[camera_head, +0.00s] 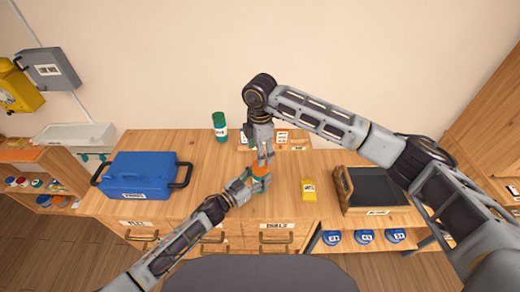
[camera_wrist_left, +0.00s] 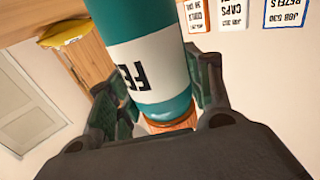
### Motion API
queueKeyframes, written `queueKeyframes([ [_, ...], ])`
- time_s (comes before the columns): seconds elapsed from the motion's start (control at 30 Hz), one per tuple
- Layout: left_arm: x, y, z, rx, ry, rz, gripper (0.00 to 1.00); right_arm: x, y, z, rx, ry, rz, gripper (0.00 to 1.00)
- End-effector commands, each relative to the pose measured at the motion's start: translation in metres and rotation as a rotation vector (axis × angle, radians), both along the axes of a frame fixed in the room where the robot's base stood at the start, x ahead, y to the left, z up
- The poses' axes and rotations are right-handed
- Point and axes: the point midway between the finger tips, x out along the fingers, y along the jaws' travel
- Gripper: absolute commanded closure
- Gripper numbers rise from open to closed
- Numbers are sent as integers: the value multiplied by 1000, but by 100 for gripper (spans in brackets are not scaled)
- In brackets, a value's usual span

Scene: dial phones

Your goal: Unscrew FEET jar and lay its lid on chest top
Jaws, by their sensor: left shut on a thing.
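The FEET jar is a teal jar (camera_wrist_left: 165,60) with a white label that reads "FE" upside down in the left wrist view. My left gripper (camera_head: 259,184) is shut around the jar, its fingers on either side of it. The jar's orange lid (camera_head: 259,170) shows at its top, and also in the left wrist view (camera_wrist_left: 172,125). My right gripper (camera_head: 265,160) points down from above, right at the lid; whether its fingers touch it or are closed is too small to tell. The wooden chest top (camera_head: 215,205) lies below and around.
A blue case (camera_head: 138,175) stands at left on the chest top and a green jar (camera_head: 220,125) at the back. A yellow block (camera_head: 309,188) lies right of the jar. A dark-topped wooden box (camera_head: 378,187) stands further right. Label cards (camera_head: 282,136) stand at the back.

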Motion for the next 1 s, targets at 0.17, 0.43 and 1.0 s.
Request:
queueKeyframes([
  [0.17, 0, 0, 0, 1, 1, 0, 100, 0, 0, -14, 0, 1, 0, 32],
  [0.43, 0, 0, 0, 1, 1, 0, 100, -1, 0, -44, -1, 3, 0, 32],
  [1.0, 0, 0, 0, 1, 1, 0, 100, 0, 0, -76, 0, 0, 0, 32],
])
